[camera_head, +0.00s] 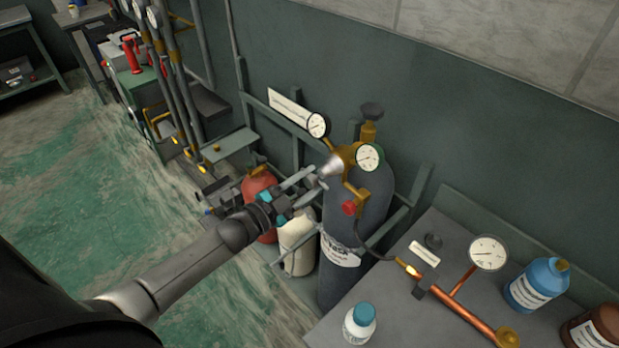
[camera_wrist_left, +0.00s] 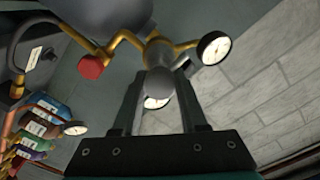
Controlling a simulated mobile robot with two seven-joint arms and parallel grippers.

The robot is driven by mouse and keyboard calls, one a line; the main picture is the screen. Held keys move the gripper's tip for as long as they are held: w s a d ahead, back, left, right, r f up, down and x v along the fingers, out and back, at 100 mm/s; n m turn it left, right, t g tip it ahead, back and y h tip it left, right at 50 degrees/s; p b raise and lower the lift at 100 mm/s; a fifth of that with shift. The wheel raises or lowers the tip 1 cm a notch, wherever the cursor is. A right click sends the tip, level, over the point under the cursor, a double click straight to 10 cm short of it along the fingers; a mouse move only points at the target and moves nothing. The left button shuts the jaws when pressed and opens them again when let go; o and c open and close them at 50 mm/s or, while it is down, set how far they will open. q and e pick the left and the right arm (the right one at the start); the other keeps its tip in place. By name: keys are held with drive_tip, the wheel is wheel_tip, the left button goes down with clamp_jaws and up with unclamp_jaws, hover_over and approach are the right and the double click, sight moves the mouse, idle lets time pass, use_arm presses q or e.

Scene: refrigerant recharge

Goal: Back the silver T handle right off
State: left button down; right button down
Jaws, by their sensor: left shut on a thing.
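The silver T handle (camera_head: 312,182) sticks out from the silver cone (camera_head: 332,166) of the brass regulator (camera_head: 349,154) on the dark grey gas cylinder (camera_head: 352,240). My left gripper (camera_head: 306,189) reaches in from the left and is shut on the T handle. In the left wrist view the handle's rounded grey end (camera_wrist_left: 160,84) lies between the two fingers. The fingers hide part of the handle, so its angle and thread cannot be told. My right gripper is in neither view.
A red knob (camera_head: 348,208) and a gauge (camera_head: 369,157) sit close to the handle. A rail frame holds the cylinder, with a white cylinder (camera_head: 298,247) and a red one (camera_head: 259,190) beside it. A bench with bottles (camera_head: 537,284) stands at right.

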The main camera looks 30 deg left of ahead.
use_arm(q)
drive_tip(key=shift+d+n, duration=0.1)
drive_tip(key=shift+n, duration=0.5)
drive_tip(key=shift+n, duration=0.3)
drive_tip(key=shift+c, duration=2.2)
unclamp_jaws()
drive_tip(key=v, duration=1.5)
drive_tip(key=shift+s, duration=0.15)
drive_tip(key=shift+b, duration=0.3)
